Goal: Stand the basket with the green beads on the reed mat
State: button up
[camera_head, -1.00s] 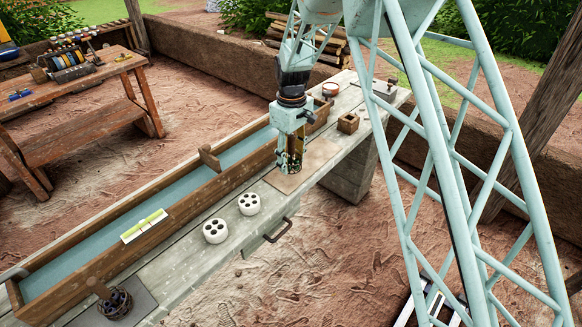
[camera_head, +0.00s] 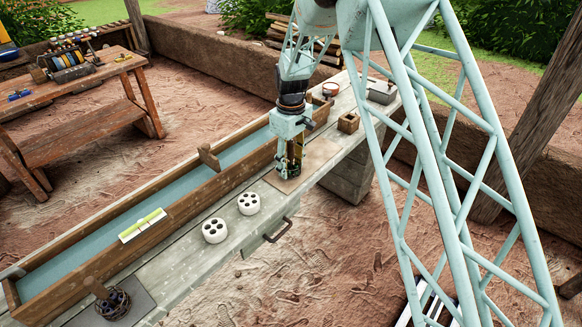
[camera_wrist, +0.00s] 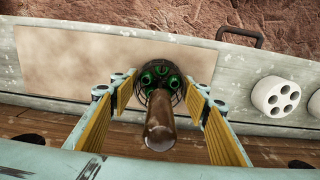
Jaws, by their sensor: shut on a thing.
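The basket with the green beads (camera_wrist: 147,80) is dark and round, with a thick brown handle (camera_wrist: 160,122) that points toward the wrist camera. My gripper (camera_head: 290,170) is shut on it, with the yellow-padded fingers on both sides of the handle. The reed mat (camera_wrist: 75,62) is a flat tan rectangle on the bench; it also shows in the head view (camera_head: 320,153). The basket is over the right part of the mat in the wrist view. I cannot tell whether its base touches the mat. In the head view the fingers mostly hide the basket.
Two white holed cylinders (camera_head: 215,231) (camera_head: 249,203) stand left of the mat. Another dark basket (camera_head: 114,304) stands at the lower left. A small wooden box (camera_head: 348,122) is beyond the mat. A wooden trough (camera_head: 150,229) runs along the bench.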

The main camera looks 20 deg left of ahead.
aim_at(291, 141)
jog(key=shift+f, duration=0.1)
dwell(0.3)
jog(key=o, duration=0.9)
notch_tip(291, 141, up, 12)
jog(key=shift+r+p, duration=0.1)
jog(key=shift+p, duration=0.95)
dwell(0.4)
